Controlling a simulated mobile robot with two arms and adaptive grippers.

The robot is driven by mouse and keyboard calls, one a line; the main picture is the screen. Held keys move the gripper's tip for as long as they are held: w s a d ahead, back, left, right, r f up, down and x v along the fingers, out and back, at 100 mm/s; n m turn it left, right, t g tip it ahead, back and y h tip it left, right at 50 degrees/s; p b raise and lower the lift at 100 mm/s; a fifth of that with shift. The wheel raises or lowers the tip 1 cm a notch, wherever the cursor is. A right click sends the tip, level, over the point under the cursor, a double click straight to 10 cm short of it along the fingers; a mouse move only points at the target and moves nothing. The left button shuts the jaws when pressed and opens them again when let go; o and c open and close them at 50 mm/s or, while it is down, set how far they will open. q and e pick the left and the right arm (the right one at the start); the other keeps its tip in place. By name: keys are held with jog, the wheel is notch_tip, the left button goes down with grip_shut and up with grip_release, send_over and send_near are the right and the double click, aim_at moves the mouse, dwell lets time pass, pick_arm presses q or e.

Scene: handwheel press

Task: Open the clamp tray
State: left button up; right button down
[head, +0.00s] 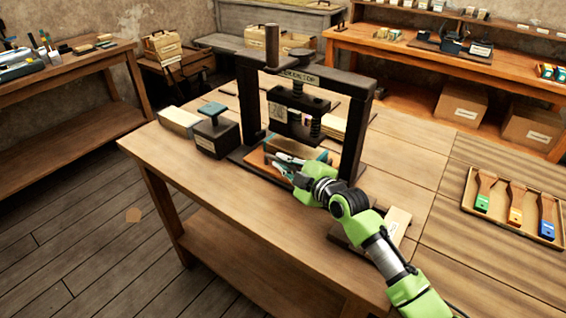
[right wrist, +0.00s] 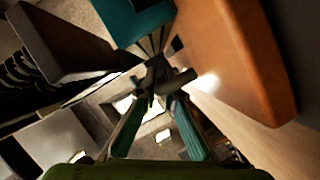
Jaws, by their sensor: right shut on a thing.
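A dark press frame (head: 357,125) with an upright handle (head: 272,45) stands on the wooden table (head: 200,165). At its foot lies an orange-brown board (head: 257,159), seemingly the clamp tray, with teal parts partly hidden by my gripper. My right gripper (head: 277,158) reaches in from the lower right, low inside the frame. In the right wrist view my right gripper (right wrist: 160,82) is shut on a small dark piece, seemingly a handle, below a teal block (right wrist: 138,20). The orange-brown board (right wrist: 235,60) is close on the right there. My left gripper is not in view.
A dark block with a teal top (head: 216,135) and a pale block (head: 179,121) stand left of the press. A box of brushes (head: 512,220) lies at the right. A pale board (head: 392,224) lies beside my arm. The table's front left is clear.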

jog(key=shift+s+a+p, duration=0.35)
jog(key=shift+s+p, duration=0.1)
jog(key=shift+p, duration=0.1)
jog(key=s+a+p, duration=0.2)
jog(key=s, duration=0.1)
jog(key=s+a+p, duration=0.3)
jog(key=s, duration=0.1)
jog(key=s+a+p, duration=0.2)
jog(key=s+a, duration=0.1)
jog(key=s, duration=0.1)
jog(key=shift+s+a+r+p, duration=0.1)
jog(key=shift+s+a+p, duration=0.1)
jog(key=shift+p, duration=0.2)
jog(key=shift+s+a, duration=0.35)
jog(key=shift+s, duration=0.25)
jog(key=c, duration=2.4)
grip_release()
jog(key=shift+c, duration=0.2)
jog(key=shift+d, duration=0.1)
jog(key=v, duration=1.1)
jog(key=shift+s+d, duration=0.2)
jog(key=shift+s, duration=0.2)
